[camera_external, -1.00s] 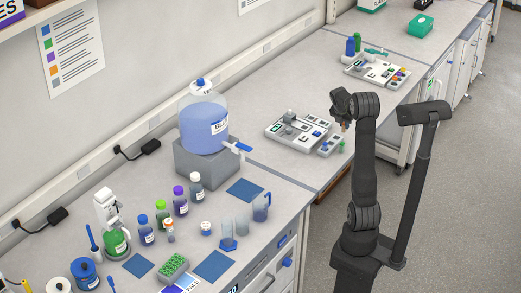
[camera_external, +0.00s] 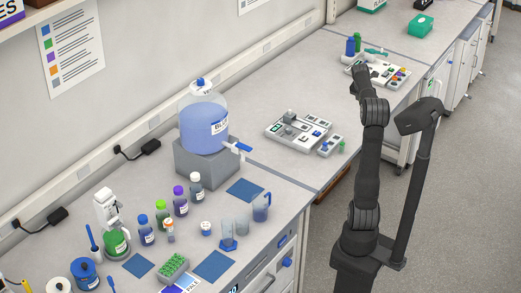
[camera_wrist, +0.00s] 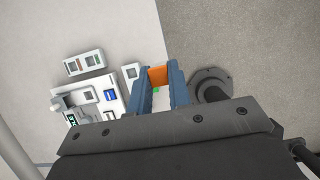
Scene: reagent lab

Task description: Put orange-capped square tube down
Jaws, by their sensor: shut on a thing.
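The orange-capped square tube shows in the wrist view as an orange cap (camera_wrist: 158,76) between the two blue-grey fingers of my gripper (camera_wrist: 159,88). The gripper is shut on it. The tube's body is mostly hidden by the fingers and the wrist housing. In the external view my gripper (camera_external: 358,73) is raised in front of the far tray; the tube cannot be made out there. A white tray (camera_wrist: 85,122) with blocks and small modules lies below and to the left of the fingers in the wrist view.
In the external view a white tray with modules (camera_external: 272,131) lies on the middle bench, a small green item (camera_external: 342,146) by its right end. A far tray (camera_external: 392,85) holds coloured items. Bottles and blue mats (camera_external: 245,190) fill the near bench. Floor lies to the right.

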